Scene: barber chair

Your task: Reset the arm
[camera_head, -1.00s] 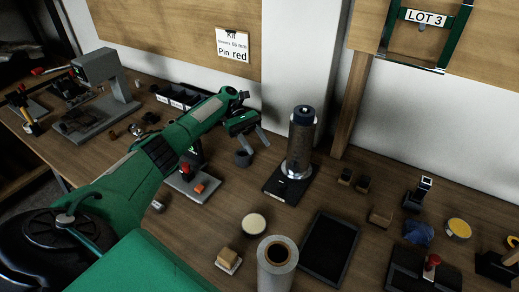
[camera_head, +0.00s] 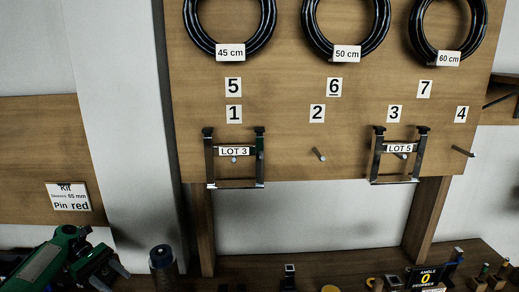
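My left arm (camera_head: 45,262), green, comes in at the bottom left corner, low in front of the workbench. My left gripper (camera_head: 109,276) is at its end, cut close to the lower edge of the picture. Its two grey fingers are spread apart, and I see nothing between them. A dark-topped cylinder (camera_head: 162,262) stands just to the right of it, apart from the fingers. My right arm and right gripper are not in view.
A wooden board (camera_head: 290,130) carries black hose coils, numbered labels, pegs and two hanging frames, LOT 3 (camera_head: 209,165) and LOT 5 (camera_head: 375,160). A kit card (camera_head: 68,197) hangs at left. The workbench (camera_head: 215,268) holds small items, including an angle sign (camera_head: 425,279).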

